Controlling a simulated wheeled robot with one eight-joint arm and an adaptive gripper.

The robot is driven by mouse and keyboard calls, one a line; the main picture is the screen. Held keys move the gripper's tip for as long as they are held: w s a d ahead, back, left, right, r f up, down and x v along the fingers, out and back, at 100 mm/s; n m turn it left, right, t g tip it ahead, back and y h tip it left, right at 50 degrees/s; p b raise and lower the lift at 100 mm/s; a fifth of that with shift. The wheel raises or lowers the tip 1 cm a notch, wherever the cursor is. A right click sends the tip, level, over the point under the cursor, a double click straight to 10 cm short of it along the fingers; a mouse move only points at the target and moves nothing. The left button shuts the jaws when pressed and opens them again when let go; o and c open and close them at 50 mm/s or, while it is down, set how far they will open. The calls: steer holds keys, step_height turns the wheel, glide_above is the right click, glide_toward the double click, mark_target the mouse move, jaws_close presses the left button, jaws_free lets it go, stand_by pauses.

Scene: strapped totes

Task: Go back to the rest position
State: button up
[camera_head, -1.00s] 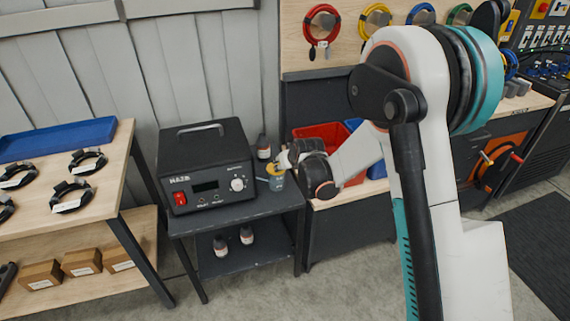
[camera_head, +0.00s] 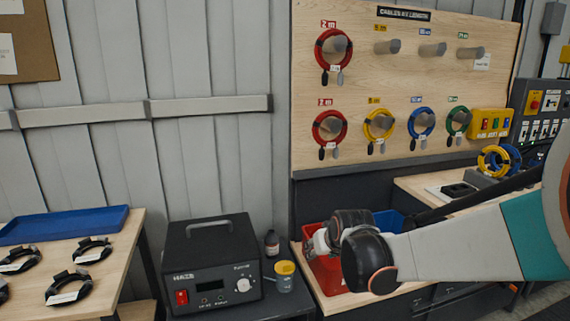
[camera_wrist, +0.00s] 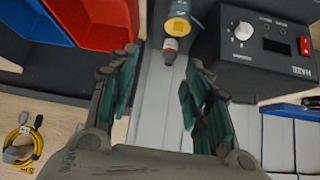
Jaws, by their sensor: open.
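My gripper (camera_head: 318,243) shows in the head view in front of the red bin, to the right of the black HAZE box; its fingers are small and partly hidden by my wrist there. In the wrist view my gripper (camera_wrist: 158,88) is open, with its green-padded fingers apart and nothing between them. A jar with a yellow lid (camera_head: 285,276) stands on the dark stand beside the HAZE box, apart from my gripper. The jar also shows beyond the fingertips in the wrist view (camera_wrist: 178,27).
The black HAZE box (camera_head: 212,262) and a small dark bottle (camera_head: 272,243) share the stand. A red bin (camera_head: 327,273) and a blue bin (camera_head: 388,221) are close to my wrist. A pegboard (camera_head: 345,95) with coiled cables rises behind. A blue tray (camera_head: 65,225) lies on the left table.

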steer(key=s+d+r+m, duration=0.1)
steer(key=s+d+r, duration=0.25)
steer(key=s, duration=0.45)
steer(key=s+d+r, duration=0.3)
steer(key=s+r, duration=0.1)
steer(key=s, duration=0.4)
steer(key=s+d+f, duration=0.1)
steer(key=s, duration=0.6)
steer(key=s+d+f+m+g+h, duration=0.1)
steer(key=s+d, duration=0.1)
steer(key=s, duration=0.6)
steer(key=shift+s+d+h, duration=0.2)
steer(key=shift+d+h, duration=0.05)
steer(key=shift+h, duration=0.05)
